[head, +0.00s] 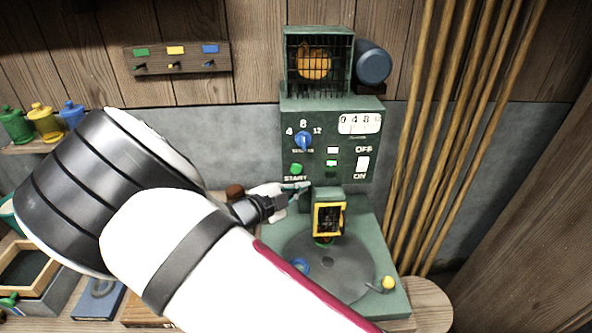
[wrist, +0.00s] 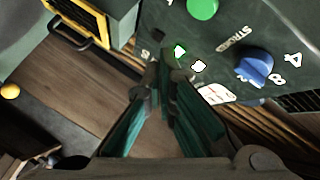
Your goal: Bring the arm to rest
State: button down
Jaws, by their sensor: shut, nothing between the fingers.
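My gripper (head: 296,186) is in front of the lower part of a green machine's control panel (head: 340,140), near the green START button (head: 296,169). In the wrist view my gripper (wrist: 165,75) has its teal fingers closed together at the tips with nothing between them. The wrist view shows the green button (wrist: 202,8) and the blue dial (wrist: 254,66) beyond the fingers. My arm crosses the head view from the lower right and hides part of the bench.
A yellow-framed box (head: 329,218) stands above the round dark plate (head: 328,268) of the machine. A yellow knob (head: 388,283) sits at its front right. Tall wooden poles (head: 440,130) lean at the right. Coloured jars (head: 45,122) stand on a left shelf.

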jog(key=w+r+n+g+y, duration=0.1)
jog(key=w+r+n+y, duration=0.3)
jog(key=r+y, duration=0.5)
jog(key=s+d+r+n+g+y, duration=0.1)
jog(key=s+d+r+n+y, duration=0.1)
jog(key=s+r+n+y, duration=0.55)
jog(key=s+d+r+n+g+h, duration=0.1)
jog(key=s+d+n+h, duration=0.1)
jog(key=s, duration=0.7)
jog(key=s+d+r+n+g+h, duration=0.1)
jog(key=s+d+n, duration=0.3)
jog(key=s, duration=0.6)
jog(key=s+d+r+n+g+h+b, duration=0.1)
jog(key=s+d+r+n+h, duration=0.1)
jog(key=s+d, duration=0.5)
jog(key=shift+s+r+n+h, duration=0.35)
jog(key=shift+s+n+h, duration=0.1)
jog(key=shift+s, duration=0.75)
